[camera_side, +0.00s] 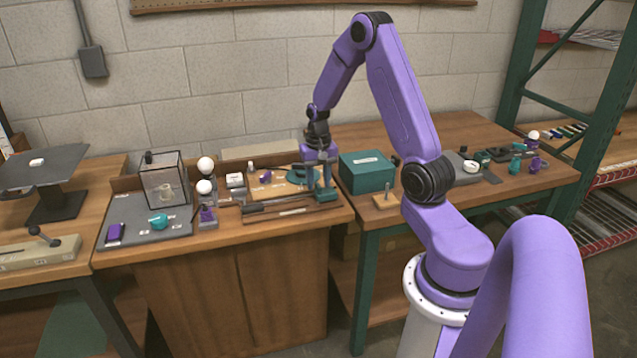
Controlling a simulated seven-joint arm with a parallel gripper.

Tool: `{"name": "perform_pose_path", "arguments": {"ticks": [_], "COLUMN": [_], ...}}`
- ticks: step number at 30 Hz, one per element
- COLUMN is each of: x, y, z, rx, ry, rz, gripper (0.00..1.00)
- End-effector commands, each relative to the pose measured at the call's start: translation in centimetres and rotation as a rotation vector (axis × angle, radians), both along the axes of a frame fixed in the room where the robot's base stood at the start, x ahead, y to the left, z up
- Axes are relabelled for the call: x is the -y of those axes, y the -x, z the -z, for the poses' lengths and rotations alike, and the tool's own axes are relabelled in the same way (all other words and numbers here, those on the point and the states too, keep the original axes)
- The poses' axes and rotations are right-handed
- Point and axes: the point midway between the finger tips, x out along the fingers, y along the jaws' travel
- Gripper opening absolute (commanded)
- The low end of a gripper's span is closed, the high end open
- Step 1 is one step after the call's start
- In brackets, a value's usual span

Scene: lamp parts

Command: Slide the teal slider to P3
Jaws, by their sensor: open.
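The teal slider (327,195) appears as a small teal block at the right end of a dark rail (280,204), near the front edge of the wooden bench. My gripper (324,181) points down just above the slider, with its jaws open. The fingers are small in this view, so I cannot tell whether they touch the slider or stand around it. Position marks such as P3 are too small to read.
A wooden board (266,186) with a teal piece lies behind the rail. Left are a glass-sided case (163,190), white globes (205,164) and a grey mat (125,211). A teal box (367,172) stands close on the right, on another bench.

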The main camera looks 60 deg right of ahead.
Motion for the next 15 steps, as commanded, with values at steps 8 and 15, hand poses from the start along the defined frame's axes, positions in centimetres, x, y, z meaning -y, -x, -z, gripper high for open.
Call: {"name": "perform_pose_path", "arguments": {"ticks": [8,15], "x": [0.03,0.03], "y": [0.03,0.01], "z": [1.12,1.10], "rx": [0.001,0.001], "ry": [0.001,0.001], "rz": [0.001,0.001], "gripper": [0.40,0.24]}}
